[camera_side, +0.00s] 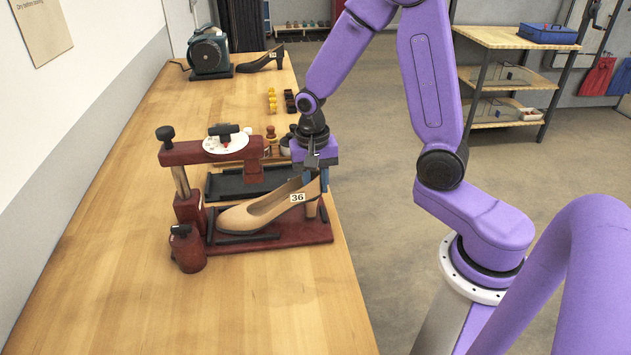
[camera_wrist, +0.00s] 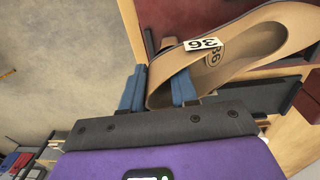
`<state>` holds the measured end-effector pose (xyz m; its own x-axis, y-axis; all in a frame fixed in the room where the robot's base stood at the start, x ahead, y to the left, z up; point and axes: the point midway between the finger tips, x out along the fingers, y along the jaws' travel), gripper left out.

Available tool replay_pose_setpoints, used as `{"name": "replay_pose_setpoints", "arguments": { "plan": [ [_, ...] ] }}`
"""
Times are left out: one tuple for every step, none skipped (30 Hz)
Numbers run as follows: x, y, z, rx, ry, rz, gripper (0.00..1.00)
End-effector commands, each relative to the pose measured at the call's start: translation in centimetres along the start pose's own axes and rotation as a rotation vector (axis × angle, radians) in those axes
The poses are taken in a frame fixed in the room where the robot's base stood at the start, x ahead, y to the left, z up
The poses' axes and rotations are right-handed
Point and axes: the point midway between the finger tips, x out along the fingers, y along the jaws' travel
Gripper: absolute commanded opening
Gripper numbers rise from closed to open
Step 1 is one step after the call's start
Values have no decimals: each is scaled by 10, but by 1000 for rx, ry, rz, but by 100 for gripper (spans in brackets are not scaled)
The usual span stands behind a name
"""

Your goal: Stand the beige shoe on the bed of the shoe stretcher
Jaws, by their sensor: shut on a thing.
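The beige shoe (camera_side: 262,209), a heeled pump with a white "36" tag, is over the bed of the dark red shoe stretcher (camera_side: 318,232) in the side view, toe to the left and heel to the right. Whether its sole touches the bed cannot be told. My gripper (camera_side: 315,182) is at the heel end, its blue fingers pointing down. In the wrist view my gripper (camera_wrist: 158,91) has one finger on each side of the back wall of the beige shoe (camera_wrist: 245,50), shut on it. The stretcher's red arm with a white dial stands behind the shoe.
A black tray (camera_side: 250,183) lies behind the stretcher's bed. Small yellow and black pieces (camera_side: 272,101) stand farther back, with a dark shoe (camera_side: 262,62) and a green machine (camera_side: 209,54) at the far end. The bench front left is clear.

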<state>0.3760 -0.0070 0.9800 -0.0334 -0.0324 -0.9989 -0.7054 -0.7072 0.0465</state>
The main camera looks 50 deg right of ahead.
Motion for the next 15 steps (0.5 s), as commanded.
{"name": "replay_pose_setpoints", "arguments": {
  "plan": [
    [0,0,0,0,1,-1,0],
    [1,0,0,0,1,-1,0],
    [1,0,0,0,1,-1,0],
    [2,0,0,0,1,-1,0],
    [2,0,0,0,1,-1,0],
    [2,0,0,0,1,-1,0],
    [2,0,0,0,1,-1,0],
    [3,0,0,0,1,-1,0],
    [3,0,0,0,1,-1,0],
    [4,0,0,0,1,-1,0],
    [4,0,0,0,1,-1,0],
    [4,0,0,0,1,-1,0],
    [5,0,0,0,1,-1,0],
    [5,0,0,0,0,0,0],
    [5,0,0,0,0,0,0]
  ]
}}
